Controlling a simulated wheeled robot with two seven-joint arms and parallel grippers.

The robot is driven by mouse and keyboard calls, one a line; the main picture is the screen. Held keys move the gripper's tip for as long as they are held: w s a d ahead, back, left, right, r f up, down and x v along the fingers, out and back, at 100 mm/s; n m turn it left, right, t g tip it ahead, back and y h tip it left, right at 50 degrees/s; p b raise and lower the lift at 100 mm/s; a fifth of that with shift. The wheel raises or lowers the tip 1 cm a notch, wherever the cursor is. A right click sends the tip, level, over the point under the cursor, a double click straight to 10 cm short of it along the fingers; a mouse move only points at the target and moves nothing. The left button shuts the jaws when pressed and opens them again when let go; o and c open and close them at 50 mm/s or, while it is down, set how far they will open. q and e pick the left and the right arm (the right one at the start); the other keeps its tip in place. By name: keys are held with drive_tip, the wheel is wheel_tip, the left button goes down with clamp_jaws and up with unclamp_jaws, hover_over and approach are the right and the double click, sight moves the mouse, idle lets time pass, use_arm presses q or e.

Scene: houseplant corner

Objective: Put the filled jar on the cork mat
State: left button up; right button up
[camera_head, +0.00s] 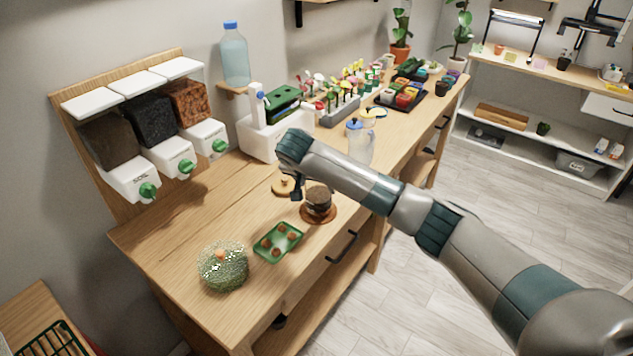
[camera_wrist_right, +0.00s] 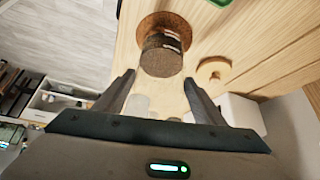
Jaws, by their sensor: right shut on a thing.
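The filled jar (camera_head: 318,200) holds dark and brown layers and stands upright at the round brown cork mat (camera_head: 318,214). In the right wrist view the jar's fill (camera_wrist_right: 162,60) lies in front of the mat (camera_wrist_right: 168,24), overlapping it. The jar appears to rest on the mat, but the contact under its base is hidden. My right gripper (camera_head: 297,191) comes down beside the jar in the head view. In the wrist view its two fingers (camera_wrist_right: 160,92) are apart, on either side of the jar's clear upper glass, and shut on it. My left gripper is in neither view.
A round cork-coloured lid (camera_head: 283,187) lies behind the jar. A green tray (camera_head: 278,242) with several brown pieces and a mossy green ball (camera_head: 223,268) are in front. Dispensers (camera_head: 150,130) line the wall. A pitcher (camera_head: 360,143) stands behind my right arm.

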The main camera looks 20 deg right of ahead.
drive_tip(key=o, duration=1.8)
drive_tip(key=b+v, duration=0.1)
drive_tip(key=v, duration=1.1)
